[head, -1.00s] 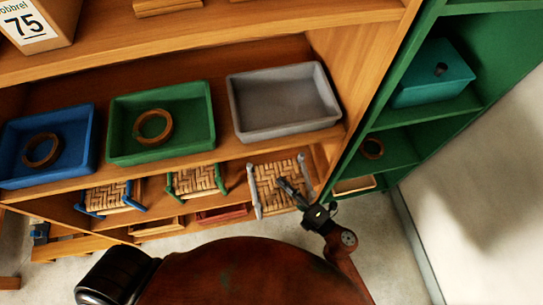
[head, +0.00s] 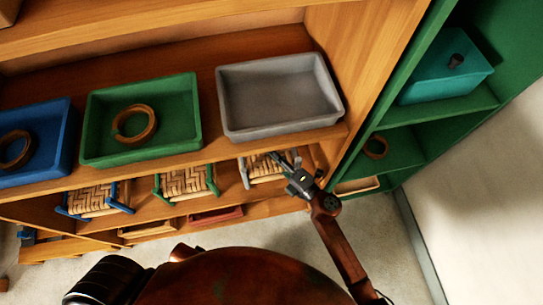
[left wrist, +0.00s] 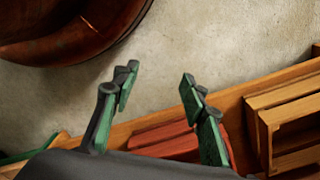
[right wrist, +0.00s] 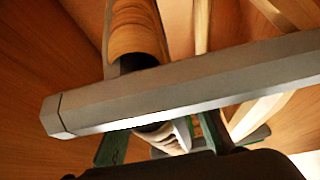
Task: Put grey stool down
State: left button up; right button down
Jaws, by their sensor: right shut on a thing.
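The grey stool (head: 263,171) has a woven bark seat and grey side frames. In the head view it is in the lower shelf bay at right, under the grey tray. My right gripper (head: 284,160) is at its right front and shut on it. In the right wrist view a grey bar of the stool (right wrist: 190,88) crosses in front of the fingers, with the rolled bark seat (right wrist: 137,32) behind. The exact grip point and the stool's feet are hidden. My left gripper (left wrist: 160,95) is open and empty over the floor in front of the low shelf.
A green stool (head: 187,183) and a blue stool (head: 95,199) stand to the left on the same shelf. Above are a grey tray (head: 235,130), a green tray (head: 188,150) and a blue tray (head: 65,165). A green shelf unit (head: 405,150) stands at right.

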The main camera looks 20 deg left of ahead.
pick_arm(q)
notch_tip(320, 180, up, 9)
jog(key=d+b, duration=0.1)
jog(key=b, duration=0.1)
jog(key=shift+w+r+b, duration=0.15)
jog(key=shift+w+b, duration=0.2)
pick_arm(e)
jog(key=shift+w+a+f, duration=0.1)
jog(key=shift+w+f, duration=0.05)
jog(key=shift+f, duration=1.55)
pick_arm(q)
jog(key=shift+d, duration=0.1)
pick_arm(e)
jog(key=shift+f, duration=0.2)
pick_arm(q)
jog(key=shift+w+d, duration=0.1)
pick_arm(e)
jog(key=c, duration=1.5)
grip_release()
jog(key=shift+o, duration=0.2)
